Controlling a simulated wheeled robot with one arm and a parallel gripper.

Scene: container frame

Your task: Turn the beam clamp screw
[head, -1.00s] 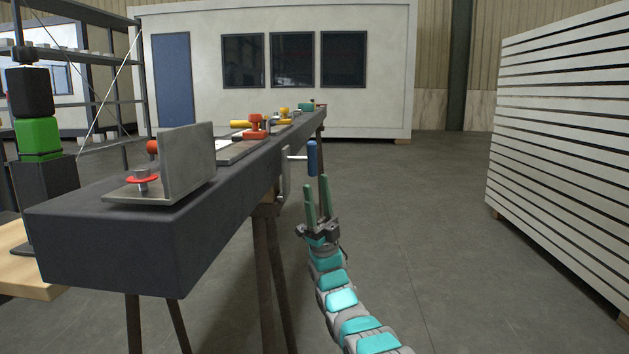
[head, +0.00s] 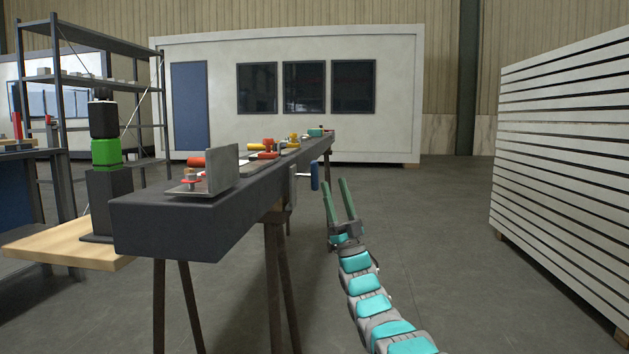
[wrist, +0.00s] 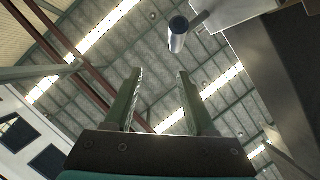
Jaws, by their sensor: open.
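The beam clamp (head: 292,187) hangs at the right side of the long dark beam (head: 165,225). Its screw ends in an upright blue handle (head: 314,177). The handle also shows at the top of the wrist view (wrist: 178,36), beyond my fingertips and slightly right of the gap's middle. My gripper (head: 338,190) is open and empty, its two green fingers pointing up. In the head view it appears to the right of and a little below the handle, apart from it. The fingers also show in the wrist view (wrist: 156,85). The screw's threads are not clear.
The beam rests on brown trestle legs (head: 272,280). A metal angle plate (head: 222,170) and red and yellow clamps (head: 265,147) stand on it. A stack of white panels (head: 565,170) is at right. The floor between is clear.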

